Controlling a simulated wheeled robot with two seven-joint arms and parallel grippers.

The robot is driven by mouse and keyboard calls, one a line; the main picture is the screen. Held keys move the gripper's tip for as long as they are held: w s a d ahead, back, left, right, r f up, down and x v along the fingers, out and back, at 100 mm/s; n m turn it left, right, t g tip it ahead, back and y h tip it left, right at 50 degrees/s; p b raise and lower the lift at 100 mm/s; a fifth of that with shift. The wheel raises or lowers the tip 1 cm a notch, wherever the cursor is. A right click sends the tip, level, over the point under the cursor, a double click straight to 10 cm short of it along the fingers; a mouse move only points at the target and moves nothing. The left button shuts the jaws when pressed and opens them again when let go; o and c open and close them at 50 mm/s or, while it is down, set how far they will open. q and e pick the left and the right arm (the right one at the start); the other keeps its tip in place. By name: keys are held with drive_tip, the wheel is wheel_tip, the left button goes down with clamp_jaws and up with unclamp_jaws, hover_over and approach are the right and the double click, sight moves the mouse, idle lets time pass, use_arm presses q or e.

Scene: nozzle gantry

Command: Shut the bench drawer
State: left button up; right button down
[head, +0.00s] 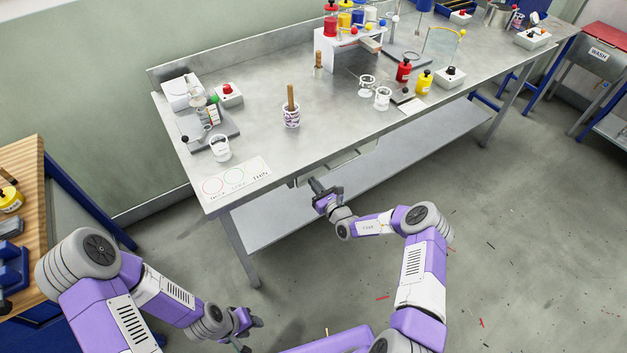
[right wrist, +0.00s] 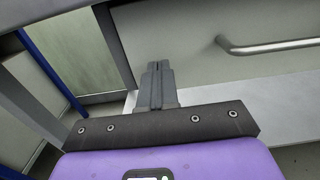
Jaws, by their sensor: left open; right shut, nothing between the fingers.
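The bench drawer (head: 345,163) is under the front edge of the metal bench (head: 330,135) and juts out a little below the tabletop. In the right wrist view its grey front panel (right wrist: 185,38) fills the upper middle and right, with a metal bar handle (right wrist: 270,47). My right gripper (head: 317,187) is shut and empty at the drawer's left part. In the right wrist view its fingertips (right wrist: 157,66) point at the front panel, left of the handle; I cannot tell whether they touch. My left gripper (head: 248,321) is open, low over the floor, away from the bench.
A lower shelf (head: 310,205) runs beneath the drawer, with a bench leg (head: 240,245) at left. Cups, bottles and a printed card (head: 236,180) stand or lie on the tabletop. A wooden table (head: 22,165) is at far left. The floor in front is open, with small scraps.

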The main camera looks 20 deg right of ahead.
drive_tip(key=p+v, duration=0.2)
drive_tip(key=v, duration=1)
drive_tip(key=shift+s, duration=0.1)
drive_tip(key=s+a+f+n+g+y, duration=0.2)
drive_tip(key=s+a+n+g+y, duration=0.6)
drive_tip(key=s+a+n+g, duration=0.9)
drive_tip(key=s+d+n+h, duration=0.2)
drive_tip(key=s+n+h, duration=0.6)
drive_tip(key=n, duration=0.5)
drive_tip(key=shift+s+d+f+h, duration=0.2)
drive_tip(key=shift+s+f+h, duration=0.15)
drive_tip(key=shift+s, duration=0.8)
